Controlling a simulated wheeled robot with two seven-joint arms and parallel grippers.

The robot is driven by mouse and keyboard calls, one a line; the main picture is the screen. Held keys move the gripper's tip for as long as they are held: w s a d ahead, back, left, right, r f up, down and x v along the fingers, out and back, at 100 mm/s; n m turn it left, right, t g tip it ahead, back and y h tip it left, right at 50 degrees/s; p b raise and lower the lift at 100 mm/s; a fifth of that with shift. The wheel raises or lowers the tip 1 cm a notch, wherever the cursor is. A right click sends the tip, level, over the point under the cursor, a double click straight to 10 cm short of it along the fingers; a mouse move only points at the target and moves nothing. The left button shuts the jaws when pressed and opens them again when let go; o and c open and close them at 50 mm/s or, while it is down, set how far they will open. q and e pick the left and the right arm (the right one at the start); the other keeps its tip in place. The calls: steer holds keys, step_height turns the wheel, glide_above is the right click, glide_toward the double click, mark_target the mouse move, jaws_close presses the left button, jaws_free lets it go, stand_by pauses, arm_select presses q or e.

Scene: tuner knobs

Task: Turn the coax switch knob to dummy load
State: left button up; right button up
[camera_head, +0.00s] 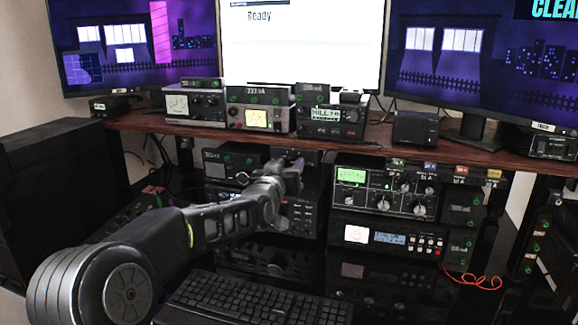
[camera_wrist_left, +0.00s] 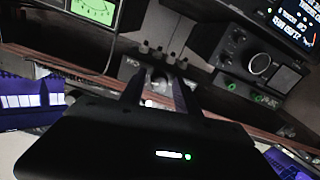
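My left gripper (camera_head: 291,165) reaches to a small dark box (camera_head: 312,157) under the shelf, which seems to be the coax switch; the gripper hides much of its front. In the left wrist view the two dark fingers (camera_wrist_left: 160,92) stand apart, on either side of a pale round knob (camera_wrist_left: 159,80) on the box face (camera_wrist_left: 130,68). I cannot tell whether the fingers touch the knob. The knob's pointer and the position labels are too small to read. My right gripper is in neither view.
A tuner (camera_head: 385,190) with a green meter and several knobs stands right of the gripper. The wooden shelf (camera_head: 215,131) runs just above, carrying several meters and radios. A keyboard (camera_head: 255,300) lies on the dark desk below. A black radio (camera_head: 300,205) sits under the gripper.

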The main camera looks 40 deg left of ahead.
arm_select(q)
steer(key=shift+o, duration=0.5)
steer(key=b+v, duration=0.1)
steer(key=v, duration=0.6)
steer(key=shift+s+d, duration=0.15)
steer(key=shift+s, duration=0.25)
steer(key=shift+r, duration=0.1)
